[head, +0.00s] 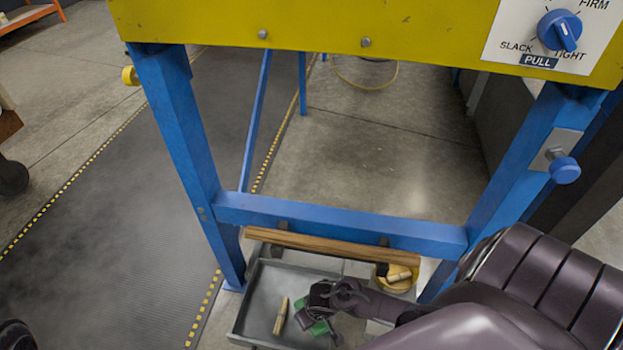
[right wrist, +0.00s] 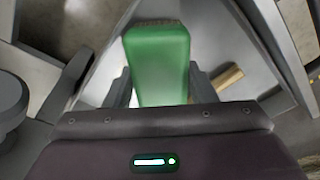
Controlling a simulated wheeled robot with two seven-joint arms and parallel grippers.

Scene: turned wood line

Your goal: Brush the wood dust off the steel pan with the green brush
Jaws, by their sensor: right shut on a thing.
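The grey steel pan (head: 252,300) lies low under the blue frame, its rim showing at the left and front. My right gripper (head: 326,300) reaches in from the right over the pan's right part. It is shut on the green brush (head: 319,328), mostly hidden by the gripper in the head view. In the right wrist view the green brush (right wrist: 158,62) sits between the two fingers, its bristle end at the far edge. A short turned wood piece (head: 281,316) lies in the pan left of the brush. I cannot make out wood dust. My left gripper is not in view.
A wooden bar (head: 330,245) runs across just behind the pan. A yellow container (head: 408,286) with wood pieces stands right of the pan. Blue legs (head: 180,130) and a crossbar (head: 330,223) frame the space. A yellow panel (head: 310,25) is above.

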